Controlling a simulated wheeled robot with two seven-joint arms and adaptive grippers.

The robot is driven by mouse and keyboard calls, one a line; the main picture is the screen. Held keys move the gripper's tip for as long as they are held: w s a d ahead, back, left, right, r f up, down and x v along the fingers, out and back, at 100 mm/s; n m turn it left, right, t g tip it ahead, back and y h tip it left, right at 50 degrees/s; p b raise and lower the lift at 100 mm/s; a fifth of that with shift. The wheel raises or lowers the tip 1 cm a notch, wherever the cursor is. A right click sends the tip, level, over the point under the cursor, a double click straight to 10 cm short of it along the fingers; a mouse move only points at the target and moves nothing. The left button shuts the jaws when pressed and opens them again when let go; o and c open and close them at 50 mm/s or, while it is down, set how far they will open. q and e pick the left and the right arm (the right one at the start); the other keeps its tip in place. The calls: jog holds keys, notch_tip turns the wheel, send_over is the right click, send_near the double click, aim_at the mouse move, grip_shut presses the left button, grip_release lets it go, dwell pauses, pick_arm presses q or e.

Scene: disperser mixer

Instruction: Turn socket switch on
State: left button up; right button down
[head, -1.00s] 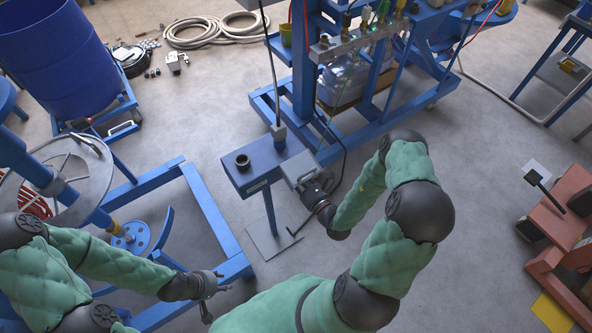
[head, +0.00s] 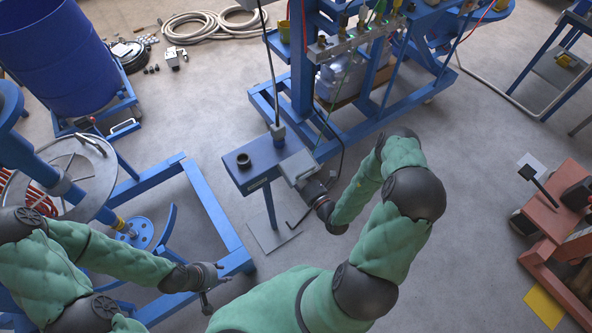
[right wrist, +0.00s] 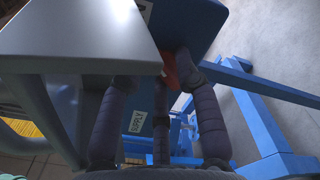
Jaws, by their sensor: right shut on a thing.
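A grey socket box (head: 297,165) is mounted at the right end of a blue stand top (head: 258,158). My right gripper (head: 312,187) is at the box's front side, its fingertips mostly hidden in the head view. In the right wrist view its dark fingers (right wrist: 157,80) reach under the grey box (right wrist: 75,45) and are shut on a small red switch part (right wrist: 170,70), which is mostly covered. The switch's position cannot be told. My left gripper (head: 212,285) is open and empty, low over the floor beside the blue frame.
A label reading SUPPLY (right wrist: 137,122) shows on the blue stand. A blue floor frame (head: 205,205) lies left of the stand, with a blue drum (head: 55,55) behind. The large blue machine (head: 300,70) stands at the back. Floor to the right is clear up to a red pallet truck (head: 560,215).

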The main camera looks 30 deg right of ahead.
jog(key=shift+a, duration=0.1)
jog(key=c, duration=1.1)
grip_release()
jog(key=shift+c, duration=0.2)
jog(key=s+d, duration=0.1)
jog(key=s, duration=1.1)
